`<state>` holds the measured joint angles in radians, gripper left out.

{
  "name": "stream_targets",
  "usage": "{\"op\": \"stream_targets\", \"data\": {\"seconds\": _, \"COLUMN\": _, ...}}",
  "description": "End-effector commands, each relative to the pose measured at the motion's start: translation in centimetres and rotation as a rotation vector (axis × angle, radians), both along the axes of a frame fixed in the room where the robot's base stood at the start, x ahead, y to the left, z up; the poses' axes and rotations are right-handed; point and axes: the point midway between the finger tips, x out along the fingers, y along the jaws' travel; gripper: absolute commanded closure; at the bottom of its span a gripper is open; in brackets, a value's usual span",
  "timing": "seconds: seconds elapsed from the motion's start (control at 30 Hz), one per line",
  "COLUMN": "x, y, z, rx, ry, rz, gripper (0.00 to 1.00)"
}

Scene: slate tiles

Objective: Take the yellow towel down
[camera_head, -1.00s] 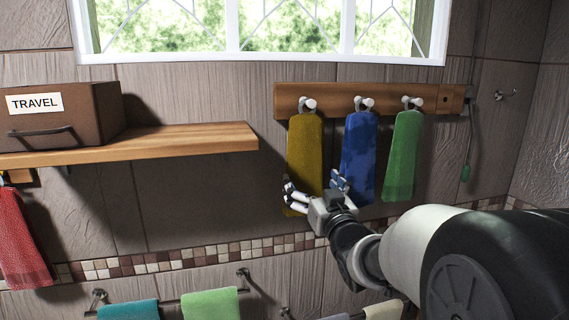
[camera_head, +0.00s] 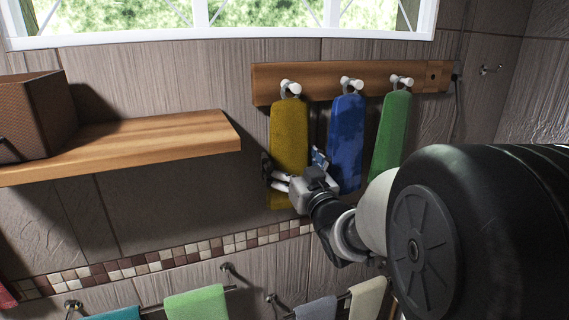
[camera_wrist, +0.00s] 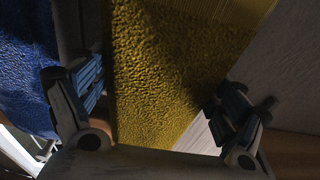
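The yellow towel (camera_head: 289,135) hangs from the leftmost white peg (camera_head: 290,88) on the wooden rack (camera_head: 320,75). My gripper (camera_head: 292,172) is at the lower part of this towel, with one finger at each side of it. In the wrist view, the yellow towel (camera_wrist: 160,75) hangs between the two fingers (camera_wrist: 160,105), which are spread apart, with a gap beside the right finger. The blue towel (camera_head: 345,140) hangs close beside on the middle peg; in the wrist view it (camera_wrist: 25,70) is just left of the left finger.
A green towel (camera_head: 390,135) hangs on the right peg, partly behind my arm. A wooden shelf (camera_head: 150,140) with a brown box (camera_head: 35,115) juts out at left. Lower rails hold a light green towel (camera_head: 197,303) and others.

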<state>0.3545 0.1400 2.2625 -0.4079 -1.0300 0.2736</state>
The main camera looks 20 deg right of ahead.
Motion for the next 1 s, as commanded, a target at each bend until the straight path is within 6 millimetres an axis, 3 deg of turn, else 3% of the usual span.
{"op": "stream_targets", "data": {"seconds": 0.77, "x": 0.02, "y": 0.01, "z": -0.01, "rx": 0.000, "ry": 0.000, "rz": 0.000, "gripper": 0.60}}
{"op": "stream_targets", "data": {"seconds": 1.0, "x": 0.04, "y": 0.02, "z": 0.07, "rx": 0.000, "ry": -0.001, "rz": 0.000, "gripper": 0.61}}
